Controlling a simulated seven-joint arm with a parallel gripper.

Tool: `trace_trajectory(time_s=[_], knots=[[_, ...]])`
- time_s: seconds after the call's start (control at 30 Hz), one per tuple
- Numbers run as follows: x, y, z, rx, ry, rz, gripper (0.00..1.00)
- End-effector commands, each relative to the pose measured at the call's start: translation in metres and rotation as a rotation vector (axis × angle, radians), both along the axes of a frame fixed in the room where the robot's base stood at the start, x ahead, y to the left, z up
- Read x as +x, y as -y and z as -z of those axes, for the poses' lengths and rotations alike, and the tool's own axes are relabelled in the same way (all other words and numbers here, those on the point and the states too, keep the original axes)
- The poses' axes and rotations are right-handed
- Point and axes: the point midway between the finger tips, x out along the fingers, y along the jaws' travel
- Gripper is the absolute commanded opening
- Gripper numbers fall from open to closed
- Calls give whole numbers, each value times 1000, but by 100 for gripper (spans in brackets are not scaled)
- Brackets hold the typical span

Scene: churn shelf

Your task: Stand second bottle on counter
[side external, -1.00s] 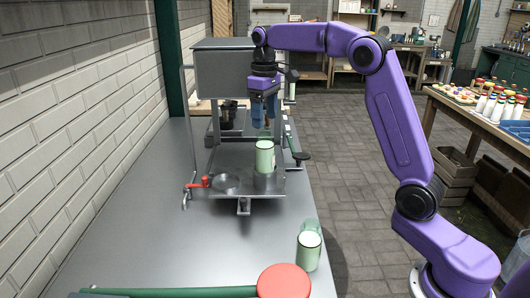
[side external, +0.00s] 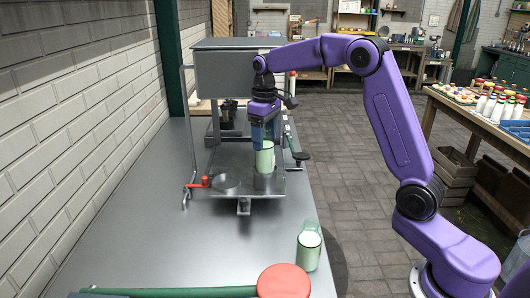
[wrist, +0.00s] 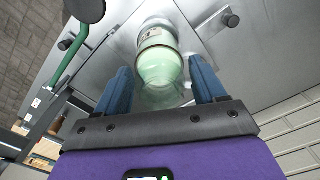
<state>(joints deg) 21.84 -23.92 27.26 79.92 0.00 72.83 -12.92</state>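A green-tinted glass bottle with pale contents (side external: 264,160) stands upright on the metal stand's platform (side external: 222,190), on its right side. My gripper (side external: 264,146) points down at the bottle's upper part. In the wrist view the bottle (wrist: 158,62) lies between the two blue fingers (wrist: 165,88), with gaps visible on both sides, so the gripper is open. A second green bottle with pale contents (side external: 309,250) stands upright on the grey counter (side external: 130,240), near its front right edge.
A grey metal box (side external: 235,72) hangs above the stand. A red-handled tap (side external: 197,183) is at its left, and a dark knob on a green lever (side external: 300,156) at its right. A red round knob (side external: 284,281) is in front. The counter's left side is clear.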

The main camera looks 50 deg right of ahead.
Motion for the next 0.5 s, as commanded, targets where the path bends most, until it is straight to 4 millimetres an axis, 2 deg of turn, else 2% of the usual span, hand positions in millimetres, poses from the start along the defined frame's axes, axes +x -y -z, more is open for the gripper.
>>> trace_trajectory(time_s=[0.03,0.1,0.17,0.27,0.33,0.4,0.5], knots=[[0,0,0,0,0,0,54],[0,0,0,0,0,0,35],[0,0,0,0,0,0,35],[0,0,-1,1,2,0,25],[0,0,-2,0,1,0,24],[0,0,-4,1,2,0,10],[0,0,-8,0,0,0,0]])
